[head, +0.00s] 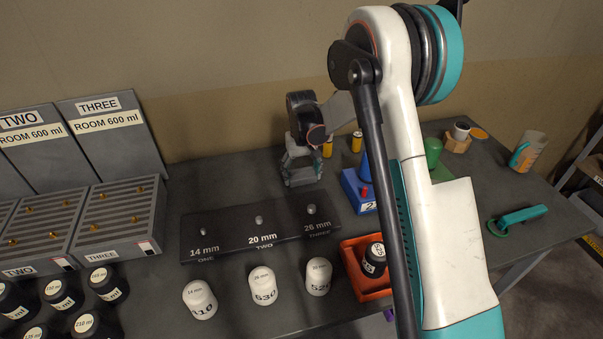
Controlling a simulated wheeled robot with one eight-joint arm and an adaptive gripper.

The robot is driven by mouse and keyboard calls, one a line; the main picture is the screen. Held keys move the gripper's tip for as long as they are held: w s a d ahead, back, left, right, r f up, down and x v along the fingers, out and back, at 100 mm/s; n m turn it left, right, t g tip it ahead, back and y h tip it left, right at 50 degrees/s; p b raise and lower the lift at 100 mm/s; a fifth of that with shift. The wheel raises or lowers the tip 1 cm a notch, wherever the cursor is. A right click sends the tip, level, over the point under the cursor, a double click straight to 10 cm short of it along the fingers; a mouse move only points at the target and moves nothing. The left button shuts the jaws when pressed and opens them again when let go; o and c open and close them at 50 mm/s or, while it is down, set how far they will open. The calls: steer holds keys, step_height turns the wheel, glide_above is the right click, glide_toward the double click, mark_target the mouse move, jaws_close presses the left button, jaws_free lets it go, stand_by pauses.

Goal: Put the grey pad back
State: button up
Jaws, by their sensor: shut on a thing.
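My gripper (303,170) points down over the back middle of the dark table, behind the black board. It is shut on a small grey piece low between its fingers, which looks to be the grey pad. The fingers hide most of this piece, and I cannot tell whether it touches the table. No other grey pad can be made out.
A black board (222,247) with three pegs lies in front of my gripper, with several white bottles (263,287) before it. A blue block (352,187), yellow cylinders (357,142) and an orange tray (349,250) stand to the right. Grey racks (112,247) fill the left.

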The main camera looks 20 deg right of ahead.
mark_target(302, 174)
steer(key=o, duration=1.1)
steer(key=s+r+t+p, duration=0.1)
steer(key=s+r+p, duration=0.35)
steer(key=r, duration=1.55)
steer(key=s+r+t+b, duration=0.15)
steer(key=s+r, duration=0.25)
steer(key=s, duration=0.6)
steer(key=s+r+t, duration=0.3)
steer(key=s+r, duration=0.1)
steer(key=s, duration=0.6)
steer(key=s+f+t, duration=0.1)
steer(key=s+f, duration=0.2)
steer(key=s, duration=0.6)
steer(key=shift+s+t, duration=0.15)
steer(key=shift+t, duration=0.2)
